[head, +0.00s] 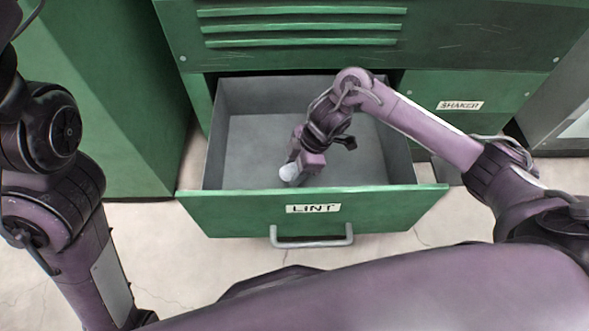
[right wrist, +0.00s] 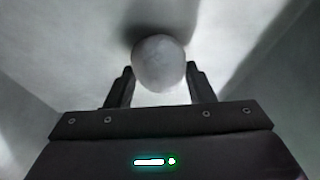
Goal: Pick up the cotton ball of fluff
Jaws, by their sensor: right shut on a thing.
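The cotton ball of fluff (right wrist: 159,62) is round and pale grey-white. In the right wrist view it sits between the two dark fingers of my right gripper (right wrist: 160,88), which is shut on it. In the head view the cotton ball (head: 288,171) shows partly beside the right gripper (head: 293,172), inside the open drawer near its front wall. A dark shadow lies on the drawer floor close to the ball; I cannot tell whether the ball touches the floor. My left arm is at the left edge of the head view, and its gripper is not seen.
The open drawer (head: 312,211) has a green front labelled LINT, a grey handle (head: 311,241) and grey inner walls. Its floor otherwise looks empty. Green cabinets (head: 120,90) stand at the left and behind. A panel labelled SHAKER (head: 460,105) is at the right.

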